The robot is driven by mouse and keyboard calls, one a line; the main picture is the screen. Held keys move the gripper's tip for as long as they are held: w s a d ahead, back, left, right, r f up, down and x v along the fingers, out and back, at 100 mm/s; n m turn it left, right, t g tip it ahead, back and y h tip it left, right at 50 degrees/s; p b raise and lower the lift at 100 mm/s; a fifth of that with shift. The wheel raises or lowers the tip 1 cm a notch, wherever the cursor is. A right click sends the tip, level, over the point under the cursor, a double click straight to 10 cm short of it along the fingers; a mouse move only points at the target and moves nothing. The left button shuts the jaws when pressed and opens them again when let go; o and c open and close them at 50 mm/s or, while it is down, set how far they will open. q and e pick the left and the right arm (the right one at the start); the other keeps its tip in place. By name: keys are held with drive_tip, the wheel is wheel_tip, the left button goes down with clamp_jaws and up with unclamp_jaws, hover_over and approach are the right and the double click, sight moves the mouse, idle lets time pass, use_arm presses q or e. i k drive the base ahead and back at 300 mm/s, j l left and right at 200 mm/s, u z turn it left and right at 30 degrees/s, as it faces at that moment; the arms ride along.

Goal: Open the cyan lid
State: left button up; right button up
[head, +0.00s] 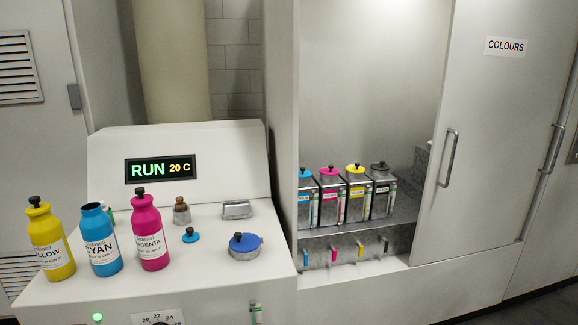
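In the head view a cyan-lidded metal canister stands at the left end of a row in the open cupboard; its cyan lid (305,173) sits on top with a dark knob. A cyan bottle (104,246) stands uncapped on the white console, its mouth open. A small cyan cap (190,236) with a dark knob lies on the console to the right of the bottles. A darker blue lid (245,241) sits on a low round metal fitting. Neither of my grippers is in view.
Capped yellow (46,238) and magenta (149,232) bottles flank the cyan one. Magenta, yellow and black-lidded canisters (380,194) fill the shelf's row. A partition (281,120) stands left of the cupboard; a sliding door (485,150) covers its right.

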sight(302, 170)
drive_tip(key=i+l+u, duration=0.1)
drive_tip(key=l, duration=0.25)
drive_tip(key=i+l, duration=0.25)
drive_tip(key=i+l+u, duration=0.15)
drive_tip(key=l, duration=0.25)
drive_tip(key=i+l, duration=0.1)
drive_tip(key=l, duration=0.3)
drive_tip(key=i+l+u, duration=0.15)
drive_tip(key=l, duration=0.2)
drive_tip(key=i+l, duration=0.15)
drive_tip(key=l, duration=0.2)
drive_tip(key=i+l, duration=0.1)
drive_tip(key=l, duration=0.25)
drive_tip(key=i+l, duration=0.15)
drive_tip(key=l, duration=0.25)
drive_tip(key=i+l, duration=0.1)
drive_tip(key=l, duration=0.25)
drive_tip(key=i+l, duration=0.15)
drive_tip(key=l, duration=0.2)
drive_tip(key=u, duration=0.05)
